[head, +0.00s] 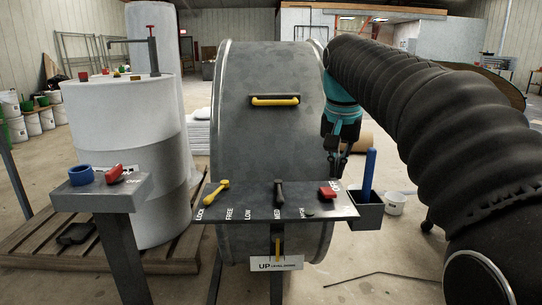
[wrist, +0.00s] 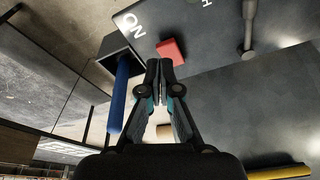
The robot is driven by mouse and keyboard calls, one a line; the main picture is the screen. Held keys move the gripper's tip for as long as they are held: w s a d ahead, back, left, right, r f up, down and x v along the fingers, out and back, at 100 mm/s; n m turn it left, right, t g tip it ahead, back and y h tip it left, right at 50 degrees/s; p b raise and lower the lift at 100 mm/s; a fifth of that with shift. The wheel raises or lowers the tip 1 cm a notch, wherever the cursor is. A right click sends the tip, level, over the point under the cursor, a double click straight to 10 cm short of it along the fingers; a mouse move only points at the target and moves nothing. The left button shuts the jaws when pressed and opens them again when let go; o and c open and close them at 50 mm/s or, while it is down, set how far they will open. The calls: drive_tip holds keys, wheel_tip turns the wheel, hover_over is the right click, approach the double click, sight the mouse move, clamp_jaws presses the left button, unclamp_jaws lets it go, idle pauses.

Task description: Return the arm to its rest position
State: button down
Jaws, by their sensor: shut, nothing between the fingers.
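My gripper (head: 334,174) is shut and empty, above the right end of the dark control shelf (head: 250,207) and in front of the big grey drum (head: 262,140). In the wrist view its closed fingertips (wrist: 166,70) show near the middle, with a red switch block (wrist: 171,50) just beyond them. My arm reaches in from the right of the head view, bent and raised, with its black sleeve hiding part of the background.
The shelf carries a yellow lever (head: 216,192), a dark lever (head: 279,193) and the red switch (head: 327,192). A blue-handled rod (head: 369,172) stands in a dark holder (head: 366,212) at right. A side stand (head: 100,194) and white cylinder (head: 125,110) are left. Floor at lower right is mostly clear.

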drive_tip(key=s+f+n+t, duration=0.1)
drive_tip(key=s+f+n, duration=0.1)
drive_tip(key=s+f, duration=0.7)
drive_tip(key=s+f+n+t, duration=0.2)
drive_tip(key=s+f, duration=0.8)
drive_tip(key=s, duration=0.5)
drive_tip(key=shift+f+n+y, duration=0.2)
drive_tip(key=shift+n+y, duration=0.1)
drive_tip(key=shift+a, duration=0.1)
